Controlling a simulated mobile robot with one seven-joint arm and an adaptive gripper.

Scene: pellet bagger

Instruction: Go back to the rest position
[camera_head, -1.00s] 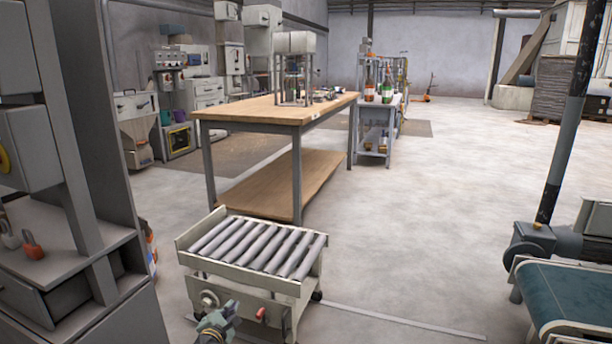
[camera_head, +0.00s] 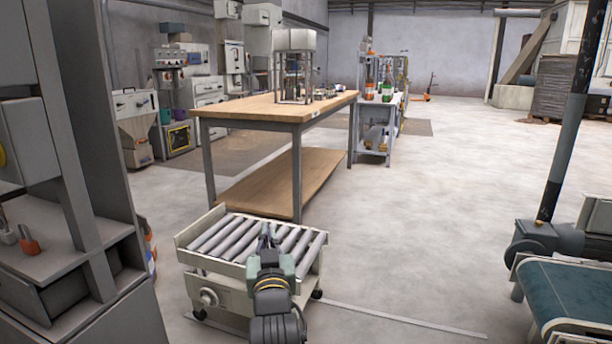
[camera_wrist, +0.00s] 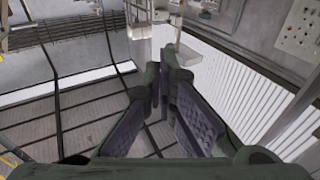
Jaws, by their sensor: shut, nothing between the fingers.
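My gripper (camera_head: 267,240) shows in the head view at the lower middle, in front of the roller cart (camera_head: 212,278). It overlaps the cart's grey rollers in the picture; I cannot tell how far above them it is. In the wrist view my gripper's fingers (camera_wrist: 165,92) are close together at the tips, with nothing between them. No object is held.
A wooden-topped workbench (camera_head: 270,108) stands behind the cart. A grey cabinet with a shelf (camera_head: 60,240) is close at the left. A green conveyor belt (camera_head: 568,290) and a dark post (camera_head: 566,120) are at the right. The floor (camera_head: 425,220) between is clear.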

